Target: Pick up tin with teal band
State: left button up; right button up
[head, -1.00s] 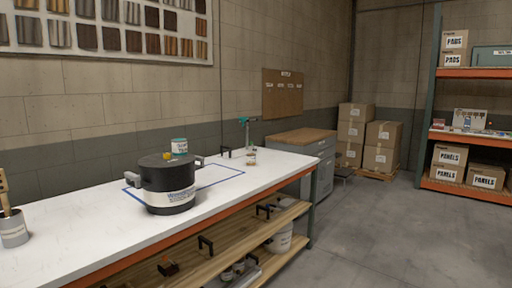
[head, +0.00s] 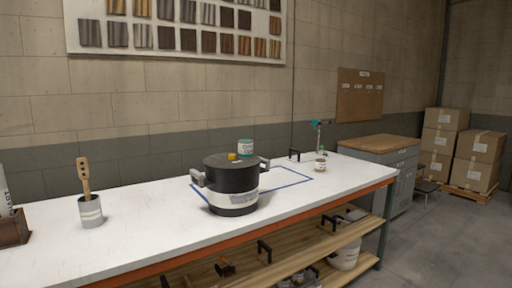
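A tin with a teal band (head: 245,146) stands on the white workbench (head: 130,222), behind a large black pot-like vessel (head: 232,178). Its lower part is hidden by the vessel. A small tin (head: 320,165) stands farther right on the bench; its band colour is too small to tell. Neither of my grippers shows in the head view.
A blue taped outline (head: 300,174) surrounds the area by the vessel. A grey cup with a wooden handle (head: 91,211) stands at left. A teal-topped tool (head: 318,135) stands near the back. A wooden shelf (head: 300,258) lies below; open floor is at right.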

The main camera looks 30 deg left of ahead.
aim_at(245, 146)
jog(key=i, duration=2.7)
jog(key=u, duration=2.7)
